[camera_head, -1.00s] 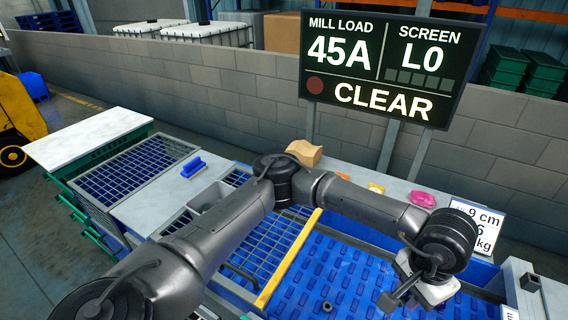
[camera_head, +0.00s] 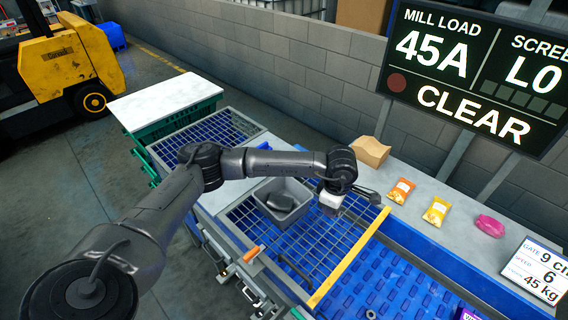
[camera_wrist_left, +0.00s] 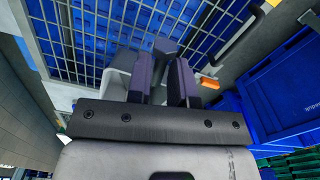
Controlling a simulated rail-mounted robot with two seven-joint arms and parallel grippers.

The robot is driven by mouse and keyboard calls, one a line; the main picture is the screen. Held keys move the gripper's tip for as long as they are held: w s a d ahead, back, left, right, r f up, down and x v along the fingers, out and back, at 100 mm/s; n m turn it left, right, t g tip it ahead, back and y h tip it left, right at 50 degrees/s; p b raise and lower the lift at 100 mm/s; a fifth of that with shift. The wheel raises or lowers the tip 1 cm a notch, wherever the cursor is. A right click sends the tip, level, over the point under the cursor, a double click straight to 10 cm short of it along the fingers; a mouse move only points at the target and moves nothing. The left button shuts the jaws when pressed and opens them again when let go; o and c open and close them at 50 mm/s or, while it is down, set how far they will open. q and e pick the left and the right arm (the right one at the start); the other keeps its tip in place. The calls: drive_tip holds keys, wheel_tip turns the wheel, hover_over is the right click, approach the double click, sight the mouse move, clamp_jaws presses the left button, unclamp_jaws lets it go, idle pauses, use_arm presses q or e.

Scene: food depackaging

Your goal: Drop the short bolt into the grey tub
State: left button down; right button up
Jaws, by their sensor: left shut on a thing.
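The grey tub (camera_head: 265,192) stands on the blue grid, with a dark shape inside that I cannot identify. My left gripper (camera_head: 326,210) is just right of the tub, pointing down, its fingers barely visible in the head view. In the left wrist view the two dark fingers (camera_wrist_left: 162,78) are shut on a dark grey piece (camera_wrist_left: 165,46), likely the short bolt; only its end shows. The pale tub wall (camera_wrist_left: 119,78) appears behind the fingers, to the left. My right gripper is not in view.
A yellow bar (camera_head: 348,258) divides the grid from the ribbed blue bed (camera_head: 410,280). An orange packet (camera_head: 401,191), a yellow packet (camera_head: 437,210), a pink item (camera_head: 489,226) and a tan block (camera_head: 370,152) lie on the back ledge. A small orange piece (camera_head: 254,253) is in front of the tub.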

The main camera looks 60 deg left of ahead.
use_arm(q)
drive_tip(key=s+a+f+n+p, duration=0.1)
drive_tip(key=s+a+n+p, duration=0.2)
drive_tip(key=a+n, duration=0.6)
drive_tip(key=s+a+n+p, duration=0.2)
drive_tip(key=a+n+p, duration=0.1)
drive_tip(key=a+n, duration=0.65)
wheel_tip(320, 180, down, 5)
drive_tip(key=b, duration=0.4)
drive_tip(key=shift+f, duration=0.2)
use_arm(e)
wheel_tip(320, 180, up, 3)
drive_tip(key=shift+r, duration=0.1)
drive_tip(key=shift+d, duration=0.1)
use_arm(q)
drive_tip(key=c, duration=0.9)
unclamp_jaws()
drive_tip(key=shift+r, duration=0.1)
wheel_tip(320, 180, up, 14)
drive_tip(key=shift+f+b, duration=0.15)
drive_tip(key=shift+b, duration=0.45)
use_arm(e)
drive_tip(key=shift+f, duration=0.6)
